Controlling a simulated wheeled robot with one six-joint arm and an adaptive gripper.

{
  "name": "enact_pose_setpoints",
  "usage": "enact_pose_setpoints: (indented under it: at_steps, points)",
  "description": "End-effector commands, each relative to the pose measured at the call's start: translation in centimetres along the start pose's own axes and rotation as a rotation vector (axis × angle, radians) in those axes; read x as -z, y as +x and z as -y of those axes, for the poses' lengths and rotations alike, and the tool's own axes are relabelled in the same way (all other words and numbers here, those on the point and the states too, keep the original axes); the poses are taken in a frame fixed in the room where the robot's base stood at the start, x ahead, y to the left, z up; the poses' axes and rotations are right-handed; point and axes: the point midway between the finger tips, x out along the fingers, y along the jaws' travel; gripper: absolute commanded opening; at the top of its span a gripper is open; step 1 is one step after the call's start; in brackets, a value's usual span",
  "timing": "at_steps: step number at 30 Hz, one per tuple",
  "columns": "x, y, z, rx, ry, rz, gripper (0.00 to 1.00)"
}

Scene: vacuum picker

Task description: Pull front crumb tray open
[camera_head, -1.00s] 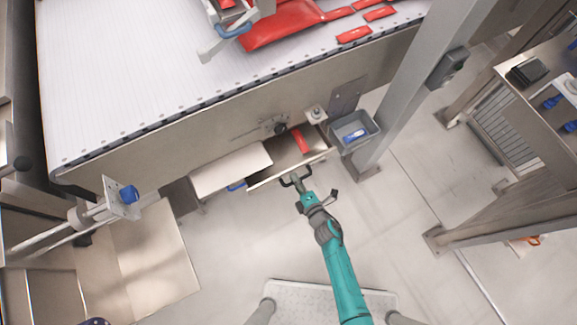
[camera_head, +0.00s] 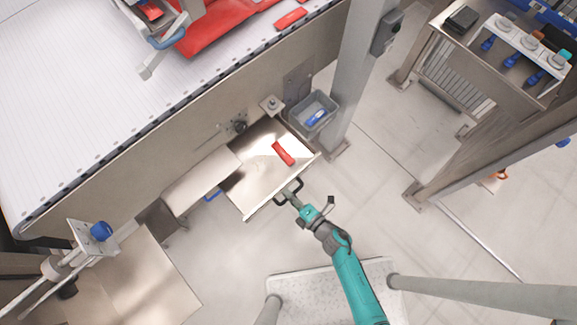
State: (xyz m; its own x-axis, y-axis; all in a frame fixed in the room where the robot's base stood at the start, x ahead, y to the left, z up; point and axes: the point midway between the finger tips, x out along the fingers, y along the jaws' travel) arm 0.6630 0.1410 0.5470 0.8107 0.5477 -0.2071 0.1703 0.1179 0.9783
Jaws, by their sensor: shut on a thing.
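The front crumb tray (camera_head: 250,184) is a shallow metal drawer under the side of the conveyor. It stands out from the frame, with its floor showing. A red packet (camera_head: 283,153) lies in it. A dark handle (camera_head: 293,184) sticks out from the tray's front edge. My gripper (camera_head: 290,196) is at this handle and shut on it. The fingertips are small and partly hidden by the handle.
A metal cover (camera_head: 202,181) sits left of the tray. A grey bin (camera_head: 315,112) with a blue item hangs right of it, by a grey post (camera_head: 353,85). The white conveyor (camera_head: 120,110) carries red packets. Floor in front of the tray is partly clear.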

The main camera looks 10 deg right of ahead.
Motion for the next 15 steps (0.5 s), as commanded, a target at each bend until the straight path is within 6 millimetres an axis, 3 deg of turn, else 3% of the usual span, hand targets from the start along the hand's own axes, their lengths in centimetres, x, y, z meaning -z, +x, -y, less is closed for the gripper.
enact_pose_setpoints:
  at_steps: [2, 3, 4, 15]
  points:
    - [-0.04, -0.01, 0.09, 0.002, 0.001, 0.002, 0.0]
    - [-0.04, -0.01, 0.09, 0.002, 0.001, 0.002, 0.2]
    - [-0.04, 0.0, 0.09, 0.002, 0.0, 0.002, 0.25]
    - [-0.03, 0.03, 0.02, 0.001, 0.0, 0.001, 0.25]
